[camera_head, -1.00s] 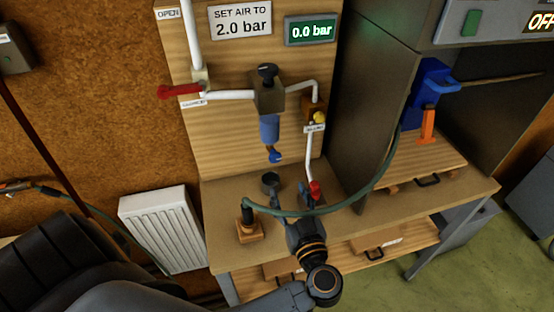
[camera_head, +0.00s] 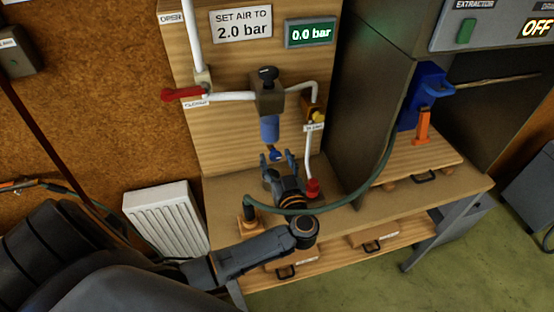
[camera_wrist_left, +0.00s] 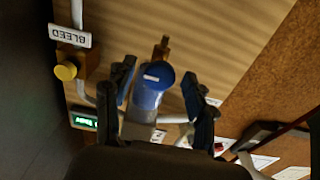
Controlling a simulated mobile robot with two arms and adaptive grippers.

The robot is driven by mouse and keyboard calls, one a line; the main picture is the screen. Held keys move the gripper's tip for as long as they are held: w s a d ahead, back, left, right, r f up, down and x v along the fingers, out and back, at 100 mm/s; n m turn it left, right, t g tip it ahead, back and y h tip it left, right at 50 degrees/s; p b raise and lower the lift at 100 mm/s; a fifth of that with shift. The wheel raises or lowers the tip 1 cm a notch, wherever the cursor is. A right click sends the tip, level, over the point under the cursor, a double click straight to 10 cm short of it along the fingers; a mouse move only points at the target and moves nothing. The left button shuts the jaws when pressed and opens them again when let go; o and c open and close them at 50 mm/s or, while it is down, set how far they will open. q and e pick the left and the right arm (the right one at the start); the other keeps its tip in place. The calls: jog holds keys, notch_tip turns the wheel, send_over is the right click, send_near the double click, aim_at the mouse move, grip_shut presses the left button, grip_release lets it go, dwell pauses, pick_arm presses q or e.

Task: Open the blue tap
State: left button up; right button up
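The blue tap (camera_head: 276,155) is at the lower end of the blue filter bowl (camera_head: 270,129) on the wooden panel. In the left wrist view, a blue round part with a small white label (camera_wrist_left: 158,76) shows at the bowl's end, with a brass piece (camera_wrist_left: 162,47) beyond it. My left gripper (camera_head: 278,161) is open and points up at the panel just below the bowl. In the left wrist view its fingers (camera_wrist_left: 160,88) stand apart on either side of the blue part. I cannot tell whether they touch it. My right gripper is not in view.
A green hose (camera_head: 330,208) loops across the bench front, close to my left gripper. A red-based fitting (camera_head: 313,188) stands to its right. A red lever (camera_head: 183,94) and yellow bleed knob (camera_head: 318,116) are on the pipes. The display (camera_head: 310,33) reads 0.0 bar.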

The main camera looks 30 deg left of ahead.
pick_arm(q)
jog(key=c, duration=1)
jog(key=shift+c, duration=0.2)
jog(key=n, duration=0.7)
jog(key=shift+n+b, duration=0.3)
jog(key=shift+b, duration=0.05)
jog(key=n+b, duration=0.1)
jog(key=n, duration=0.3)
jog(key=shift+f, duration=0.1)
jog(key=shift+n+b, duration=0.6)
jog(key=shift+n, duration=0.8)
